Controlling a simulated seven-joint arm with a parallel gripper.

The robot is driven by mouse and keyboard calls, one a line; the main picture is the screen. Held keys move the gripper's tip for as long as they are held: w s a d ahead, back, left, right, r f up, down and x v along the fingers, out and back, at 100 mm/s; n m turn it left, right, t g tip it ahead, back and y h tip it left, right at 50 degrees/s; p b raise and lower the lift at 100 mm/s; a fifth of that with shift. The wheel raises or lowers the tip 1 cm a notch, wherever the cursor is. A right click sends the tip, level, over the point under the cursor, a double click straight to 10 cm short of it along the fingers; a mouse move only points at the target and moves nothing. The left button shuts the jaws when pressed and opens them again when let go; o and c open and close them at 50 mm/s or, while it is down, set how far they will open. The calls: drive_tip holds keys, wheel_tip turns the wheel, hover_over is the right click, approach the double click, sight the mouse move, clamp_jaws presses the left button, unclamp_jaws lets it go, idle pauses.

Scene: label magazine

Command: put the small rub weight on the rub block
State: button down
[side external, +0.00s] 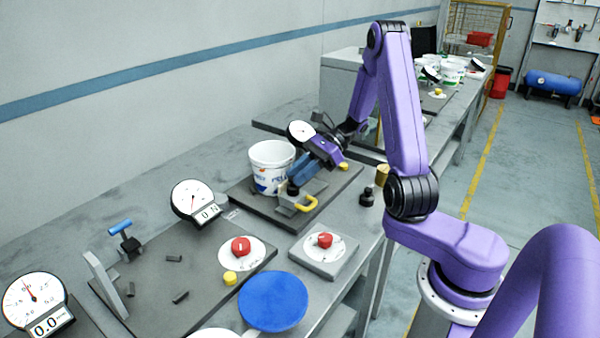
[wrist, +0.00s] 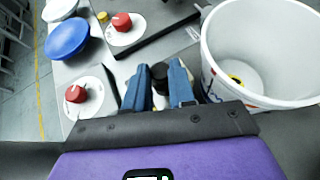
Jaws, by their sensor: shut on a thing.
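My gripper (side external: 294,182) has blue fingers and points down to the left beside the white bucket. In the side external view a small dark weight (side external: 293,190) is at the fingertips. In the wrist view my gripper (wrist: 160,82) is shut on this dark, round-topped weight (wrist: 159,70). A grey block with a yellow handle (side external: 308,204), which looks like the rub block, is on the dark plate just below and right of the fingertips. I cannot tell whether the weight touches it. The fingers hide part of the weight.
A white bucket (side external: 270,167) stands close beside the fingers. A larger dark weight (side external: 367,197) and a brass one (side external: 382,174) stand to the right. A red knob on a grey box (side external: 324,240), a blue disc (side external: 272,302) and a dial gauge (side external: 193,200) are nearer the camera.

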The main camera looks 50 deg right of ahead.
drive_tip(key=shift+f, duration=0.15)
drive_tip(key=c, duration=0.9)
unclamp_jaws()
drive_tip(key=shift+c, duration=0.2)
